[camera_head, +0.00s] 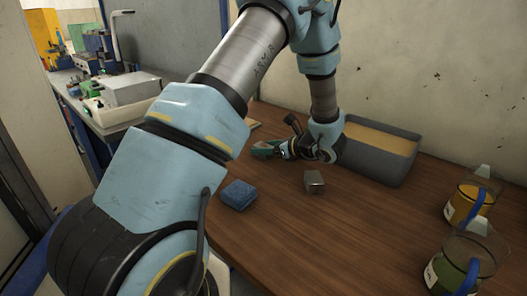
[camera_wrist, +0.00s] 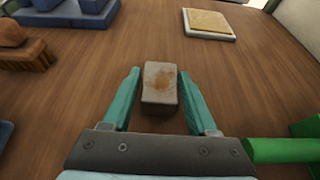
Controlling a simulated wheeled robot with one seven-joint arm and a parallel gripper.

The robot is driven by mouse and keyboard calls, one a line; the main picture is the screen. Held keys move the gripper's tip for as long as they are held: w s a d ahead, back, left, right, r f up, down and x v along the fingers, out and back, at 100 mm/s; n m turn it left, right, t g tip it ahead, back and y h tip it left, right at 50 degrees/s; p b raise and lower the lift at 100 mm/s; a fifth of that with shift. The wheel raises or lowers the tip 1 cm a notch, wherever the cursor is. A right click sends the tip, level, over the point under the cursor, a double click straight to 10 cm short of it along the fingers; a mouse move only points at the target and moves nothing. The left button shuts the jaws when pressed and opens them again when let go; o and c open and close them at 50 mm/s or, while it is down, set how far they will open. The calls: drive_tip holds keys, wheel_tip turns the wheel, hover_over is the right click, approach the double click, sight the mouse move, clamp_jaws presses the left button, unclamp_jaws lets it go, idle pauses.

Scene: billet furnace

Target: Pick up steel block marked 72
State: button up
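In the wrist view a grey steel block (camera_wrist: 160,83) with rust-brown patches lies on the wooden table, between the two teal fingers of my gripper (camera_wrist: 159,73). The fingers are apart, with a visible gap on each side of the block. I cannot tell how far the fingertips are above the table. No number is readable on the block. In the head view my gripper (camera_head: 267,150) is low over the table, partly hidden by my own arm. A grey metal block (camera_head: 314,182) stands to its lower right there; I cannot tell whether it is the same block.
A blue sponge-like block (camera_head: 238,194) lies at the table's near left. A grey bin (camera_head: 377,165) stands at the back, and jugs (camera_head: 462,262) stand at the right. The wrist view shows a brush (camera_wrist: 25,50) and a pale square pad (camera_wrist: 209,23). Bare wood surrounds the block.

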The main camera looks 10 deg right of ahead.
clamp_jaws()
idle(1.0)
